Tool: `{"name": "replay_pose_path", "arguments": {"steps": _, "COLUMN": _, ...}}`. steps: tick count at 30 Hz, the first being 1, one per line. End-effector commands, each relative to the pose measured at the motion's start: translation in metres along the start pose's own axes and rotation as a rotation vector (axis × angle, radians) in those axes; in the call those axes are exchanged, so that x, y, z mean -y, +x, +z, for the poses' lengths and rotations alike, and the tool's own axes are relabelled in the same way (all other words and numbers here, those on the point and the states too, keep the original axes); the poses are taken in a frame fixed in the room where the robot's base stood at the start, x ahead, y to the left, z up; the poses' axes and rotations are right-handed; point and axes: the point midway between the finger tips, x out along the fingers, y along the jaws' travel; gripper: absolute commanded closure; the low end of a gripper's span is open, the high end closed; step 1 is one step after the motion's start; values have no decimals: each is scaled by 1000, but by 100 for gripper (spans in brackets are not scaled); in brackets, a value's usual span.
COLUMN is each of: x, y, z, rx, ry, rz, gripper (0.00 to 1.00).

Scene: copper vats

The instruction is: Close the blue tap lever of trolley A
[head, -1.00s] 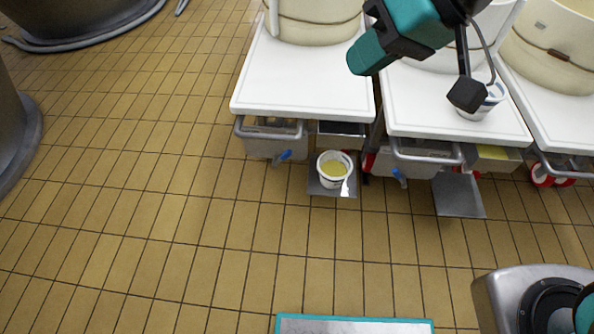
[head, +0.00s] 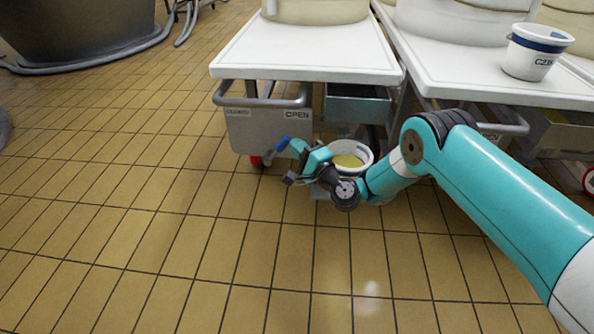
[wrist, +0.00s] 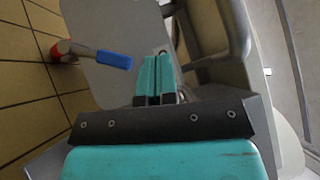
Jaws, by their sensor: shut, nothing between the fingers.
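The blue tap lever (head: 283,144) is on the front of the nearest trolley's grey tap panel (head: 258,134), below its lettering. Its handle slants up and right, towards the side marked "OPEN". No letter A is readable on this trolley. In the wrist view the lever (wrist: 114,60) is a blue grip on a metal stem, left of my fingers. My gripper (head: 299,148) is shut and empty, just right of the lever. In the wrist view the teal fingers (wrist: 157,76) lie together, with a visible gap to the lever.
A white tub (head: 351,157) of yellow contents stands behind my wrist, partly hidden. The white trolley top (head: 300,58) and a grey rail (head: 262,101) overhang the panel. Another white cup (head: 537,52) stands on the right trolley.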

Motion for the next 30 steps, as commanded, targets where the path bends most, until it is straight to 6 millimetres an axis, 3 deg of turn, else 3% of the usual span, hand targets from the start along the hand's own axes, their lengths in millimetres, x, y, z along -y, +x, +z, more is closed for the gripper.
{"name": "replay_pose_path", "arguments": {"steps": 1, "x": -27, "y": -13, "z": -8, "rx": -52, "ry": 50, "rz": -19, "gripper": 100}}
{"name": "replay_pose_path", "arguments": {"steps": 3, "x": -49, "y": -27, "z": -17, "rx": -114, "ry": 108, "rz": -46, "gripper": 100}}
{"name": "replay_pose_path", "arguments": {"steps": 7, "x": -72, "y": -44, "z": -27, "rx": -185, "ry": 170, "rz": -77, "gripper": 100}}
{"name": "replay_pose_path", "arguments": {"steps": 21, "x": -78, "y": -48, "z": -30, "rx": -206, "ry": 187, "rz": -86, "gripper": 100}}
{"name": "replay_pose_path", "arguments": {"steps": 30, "x": -80, "y": -24, "z": -36, "rx": -205, "ry": 183, "rz": -89, "gripper": 100}}
